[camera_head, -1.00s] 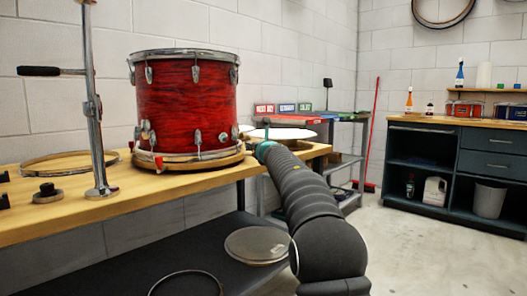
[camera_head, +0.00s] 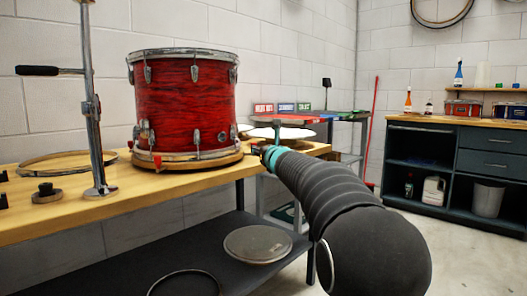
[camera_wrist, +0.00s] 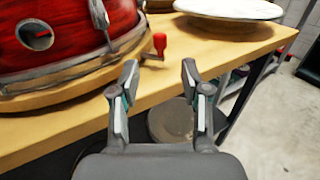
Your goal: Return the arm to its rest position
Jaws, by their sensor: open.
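My gripper (camera_wrist: 160,85) shows in the wrist view with its two fingers apart and nothing between them. It is over the front edge of the wooden bench (camera_wrist: 60,128), near a small red-knobbed part (camera_wrist: 159,44) beside the drum. In the head view my arm reaches up from the lower right toward the bench's right end, and the fingers are hard to make out there. The red drum (camera_head: 186,97) stands upright on a round wooden base on the bench (camera_head: 130,196). It also shows in the wrist view (camera_wrist: 80,30).
A white drumhead (camera_head: 290,133) lies at the bench's right end. A round disc (camera_head: 258,244) and a hoop lie on the lower shelf. A chrome stand (camera_head: 93,110) rises at the left. A grey cart and dark cabinet (camera_head: 425,160) stand behind; floor between is clear.

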